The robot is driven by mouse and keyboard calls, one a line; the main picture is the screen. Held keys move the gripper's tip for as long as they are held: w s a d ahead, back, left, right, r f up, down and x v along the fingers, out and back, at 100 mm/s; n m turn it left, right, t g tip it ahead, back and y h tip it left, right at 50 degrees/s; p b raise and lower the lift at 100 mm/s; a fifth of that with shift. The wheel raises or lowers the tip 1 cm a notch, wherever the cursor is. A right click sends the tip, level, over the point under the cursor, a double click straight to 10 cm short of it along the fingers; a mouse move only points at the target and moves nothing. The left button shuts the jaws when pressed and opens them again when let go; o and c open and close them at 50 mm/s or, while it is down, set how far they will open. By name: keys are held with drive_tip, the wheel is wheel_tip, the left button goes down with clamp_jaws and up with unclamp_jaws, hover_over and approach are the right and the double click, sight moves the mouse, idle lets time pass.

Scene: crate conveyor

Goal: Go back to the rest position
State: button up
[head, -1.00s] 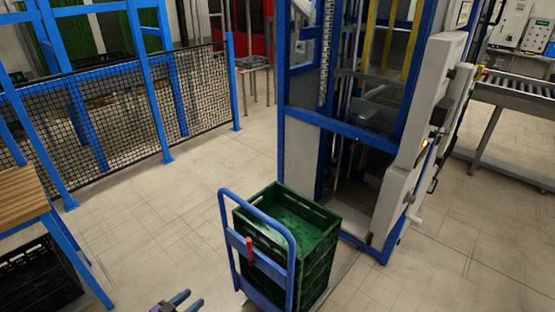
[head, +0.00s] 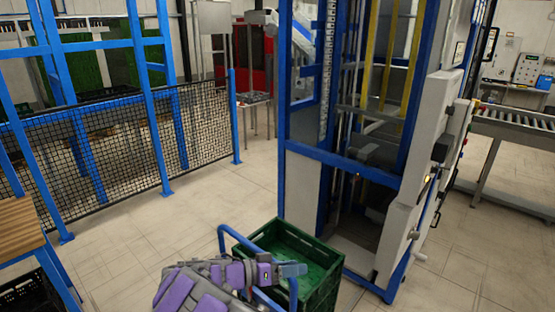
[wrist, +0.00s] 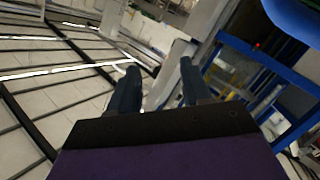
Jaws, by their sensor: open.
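My gripper (head: 290,269) is at the bottom centre of the head view, in front of the green crate and the cart handle in the picture. In the wrist view my gripper (wrist: 158,75) shows its two dark fingers apart, with nothing between them. The green crate (head: 330,260) stands upright behind my arm and looks empty where I can see into it. The blue cart handle (head: 232,238) is partly hidden by my purple and grey arm.
A blue-framed lift (head: 300,190) with white panels stands right behind the crate. A mesh fence (head: 100,145) runs along the left. A wooden-topped table (head: 18,225) is at the left edge. A roller conveyor (head: 515,125) is at far right. The floor between fence and lift is clear.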

drive_tip(key=s+d+r+g+y, duration=0.1)
drive_tip(key=s+d+r+g, duration=0.25)
drive_tip(key=d, duration=0.35)
drive_tip(key=s+d+r+g, duration=0.2)
drive_tip(key=s+d+r, duration=0.2)
drive_tip(key=d, duration=0.2)
drive_tip(key=s+d+r+g+y, duration=0.2)
drive_tip(key=s+d+y, duration=0.3)
drive_tip(key=s, duration=0.5)
drive_tip(key=s+a+f+n+y, duration=0.1)
drive_tip(key=s+a+n+y, duration=0.2)
drive_tip(key=s, duration=0.7)
drive_tip(key=s+a+f+n+y, duration=0.2)
drive_tip(key=s+a+n+y, duration=0.2)
drive_tip(key=s, duration=0.7)
drive_tip(key=shift+a+f+t+y, duration=0.2)
drive_tip(key=shift+t+y, duration=0.15)
drive_tip(key=shift+y, duration=0.75)
